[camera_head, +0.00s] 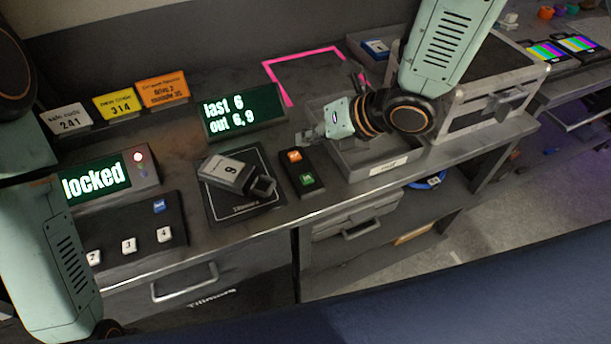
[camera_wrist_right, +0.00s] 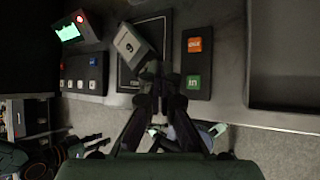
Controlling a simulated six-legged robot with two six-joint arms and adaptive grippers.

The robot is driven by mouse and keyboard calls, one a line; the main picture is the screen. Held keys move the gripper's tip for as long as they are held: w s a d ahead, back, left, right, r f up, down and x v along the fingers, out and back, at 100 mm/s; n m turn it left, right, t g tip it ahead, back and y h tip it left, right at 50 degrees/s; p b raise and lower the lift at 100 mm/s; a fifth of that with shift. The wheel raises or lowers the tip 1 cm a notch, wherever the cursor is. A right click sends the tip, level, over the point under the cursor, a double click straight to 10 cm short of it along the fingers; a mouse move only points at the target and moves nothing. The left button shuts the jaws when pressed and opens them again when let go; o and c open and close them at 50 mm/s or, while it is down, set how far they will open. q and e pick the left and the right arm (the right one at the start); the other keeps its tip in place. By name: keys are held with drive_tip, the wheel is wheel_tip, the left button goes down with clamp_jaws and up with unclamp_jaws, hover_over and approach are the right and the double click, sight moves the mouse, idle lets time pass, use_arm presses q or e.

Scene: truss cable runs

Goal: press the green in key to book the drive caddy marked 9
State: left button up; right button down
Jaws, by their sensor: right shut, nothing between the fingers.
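The grey drive caddy marked 9 (camera_head: 236,173) lies tilted on a black pad (camera_head: 215,207); it also shows in the wrist view (camera_wrist_right: 130,42). Right of the pad is a black key block with an orange key (camera_head: 294,156) on top and the green in key (camera_head: 307,180) below. The in key shows uncovered in the wrist view (camera_wrist_right: 193,82). My left gripper (camera_wrist_right: 100,145) appears open at the lower left there.
A display (camera_head: 243,111) reads "last 6, out 6,9". A box (camera_head: 107,178) reads "locked" with a red lamp, behind a numbered keypad (camera_head: 130,232). A grey tray (camera_head: 380,165) stands right of the keys. A pink outline (camera_head: 300,55) marks bench behind.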

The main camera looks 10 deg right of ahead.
drive_tip(key=b, duration=0.5)
hover_over(311, 179)
wheel_tip(311, 179, down, 7)
drive_tip(key=shift+w+a+r, duration=0.1)
drive_tip(key=shift+w+a, duration=0.05)
drive_tip(key=shift+f+b, duration=0.3)
drive_tip(key=shift+f, duration=0.05)
drive_tip(key=shift+f+b, duration=0.3)
drive_tip(key=shift+d+f, duration=0.2)
drive_tip(key=shift+a, duration=0.2)
drive_tip(key=shift+d, duration=0.15)
